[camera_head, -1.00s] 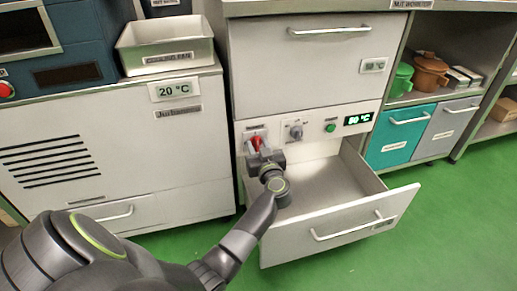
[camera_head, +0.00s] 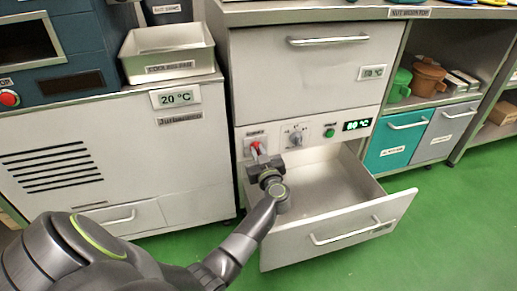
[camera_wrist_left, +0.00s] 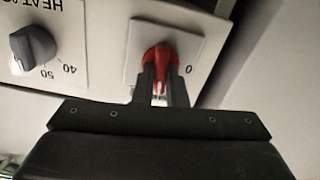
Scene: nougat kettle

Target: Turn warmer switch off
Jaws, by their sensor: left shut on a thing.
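The red warmer switch (camera_head: 257,146) sits on a white plate at the left end of the warmer's control strip. My left gripper (camera_head: 259,155) reaches it from below and in front. In the left wrist view its two dark fingers (camera_wrist_left: 161,82) are closed on either side of the red switch (camera_wrist_left: 161,56), hiding part of it. A "0" mark shows beside the switch on its plate. My right gripper is in neither current view.
A grey heat knob (camera_head: 295,138) and a green button (camera_head: 329,132) are to the right of the switch, with a lit green display (camera_head: 357,125) beyond. An open drawer (camera_head: 350,233) juts out below, under my forearm. A metal tray (camera_head: 167,69) stands on the left cabinet.

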